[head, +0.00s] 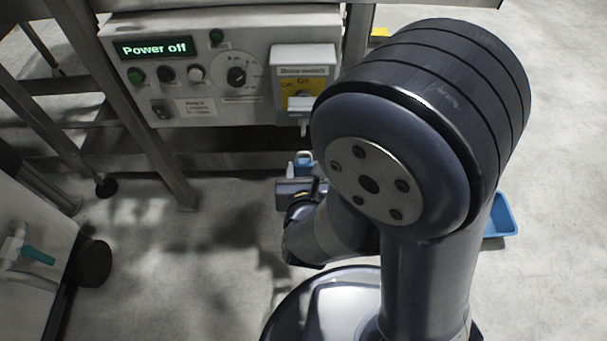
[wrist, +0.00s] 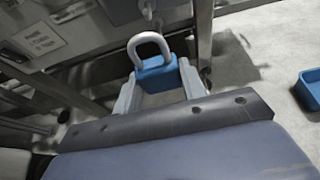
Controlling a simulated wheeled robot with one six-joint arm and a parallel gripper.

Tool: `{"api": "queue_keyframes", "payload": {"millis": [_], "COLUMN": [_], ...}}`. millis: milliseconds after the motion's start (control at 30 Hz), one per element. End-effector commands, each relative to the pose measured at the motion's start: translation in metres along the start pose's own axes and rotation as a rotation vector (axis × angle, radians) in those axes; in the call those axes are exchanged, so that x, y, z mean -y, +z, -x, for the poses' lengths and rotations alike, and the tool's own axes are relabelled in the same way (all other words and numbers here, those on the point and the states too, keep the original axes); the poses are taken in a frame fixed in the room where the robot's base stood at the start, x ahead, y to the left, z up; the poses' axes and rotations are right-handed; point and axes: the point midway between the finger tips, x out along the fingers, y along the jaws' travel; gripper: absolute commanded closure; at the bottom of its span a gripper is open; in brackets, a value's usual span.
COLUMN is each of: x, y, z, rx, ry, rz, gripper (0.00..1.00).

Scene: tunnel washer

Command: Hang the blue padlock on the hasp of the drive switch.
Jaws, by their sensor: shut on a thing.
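The blue padlock (wrist: 157,75) with a grey shackle is held between the fingers of my gripper (wrist: 158,92) in the wrist view. Its shackle points away from my gripper. In the head view the padlock (head: 303,166) shows small, below the control panel and partly hidden by my gripper and arm. The drive switch (head: 303,84) is a grey box with a yellow plate on the right of the panel. A small pale hasp (head: 303,122) sticks out under it. The padlock is below the hasp and apart from it. My arm covers the switch's right edge.
The panel (head: 200,80) has a display reading "Power off", buttons and a dial. A blue tray (head: 501,215) lies on the floor at right. A steel frame leg (head: 150,120) stands at left. A white unit with a teal-handled valve (head: 38,256) is at the left edge.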

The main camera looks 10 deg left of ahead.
Motion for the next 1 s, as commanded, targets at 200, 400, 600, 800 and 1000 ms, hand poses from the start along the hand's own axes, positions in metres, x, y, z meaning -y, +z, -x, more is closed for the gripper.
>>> {"api": "queue_keyframes", "payload": {"millis": [200,400,600,800,1000], "x": [0.001,0.001,0.001,0.001,0.001], "y": [0.006,0.01,0.015,0.019,0.024], "z": [-0.013,-0.024,-0.035,-0.046,-0.057], "rx": [0.0,0.0,0.0,0.0,0.0], "ry": [-0.003,-0.003,-0.003,-0.002,-0.002], "rz": [-0.001,-0.001,-0.001,-0.001,0.0], "gripper": [0.85,0.85,0.85,0.85,0.85]}}
